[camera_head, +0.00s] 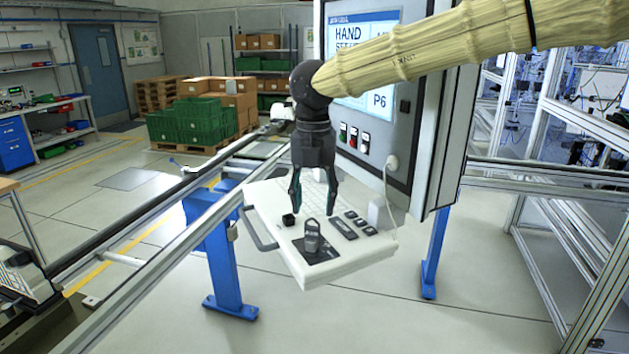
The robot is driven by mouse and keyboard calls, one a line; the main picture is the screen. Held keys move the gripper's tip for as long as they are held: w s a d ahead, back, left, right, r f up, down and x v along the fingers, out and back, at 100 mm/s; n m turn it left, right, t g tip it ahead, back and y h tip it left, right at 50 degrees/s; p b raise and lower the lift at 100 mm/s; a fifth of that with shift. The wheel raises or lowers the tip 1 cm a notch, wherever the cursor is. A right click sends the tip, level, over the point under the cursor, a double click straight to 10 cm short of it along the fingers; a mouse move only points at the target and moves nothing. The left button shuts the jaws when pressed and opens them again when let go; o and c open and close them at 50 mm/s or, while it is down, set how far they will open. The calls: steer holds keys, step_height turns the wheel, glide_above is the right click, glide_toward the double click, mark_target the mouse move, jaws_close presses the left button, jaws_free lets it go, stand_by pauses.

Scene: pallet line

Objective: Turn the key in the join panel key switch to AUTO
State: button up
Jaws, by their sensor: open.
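The join panel (388,165) stands upright, with a screen (378,104) that reads "HAND" and "P6". A light shelf (345,265) juts out below it. A grey key-like piece (312,236) stands upright on a dark plate (318,252) near the shelf's front edge. It appears to be the key switch; its position marks are too small to read. My gripper (312,207) points down over the shelf. It is open, and its fingertips are just above and around the top of the key in the picture; I cannot tell the depth gap.
A black knob (289,220) and several dark buttons (358,220) sit on the shelf beside the key. A white cable (389,195) hangs at the right. A metal rail (150,220) runs along the left. Blue posts (225,260) stand below.

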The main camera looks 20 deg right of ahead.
mark_target(314, 220)
steer(key=shift+s+f+p, duration=0.1)
steer(key=shift+f+p, duration=0.75)
steer(key=shift+f, duration=2.45)
steer(key=shift+c, duration=0.5)
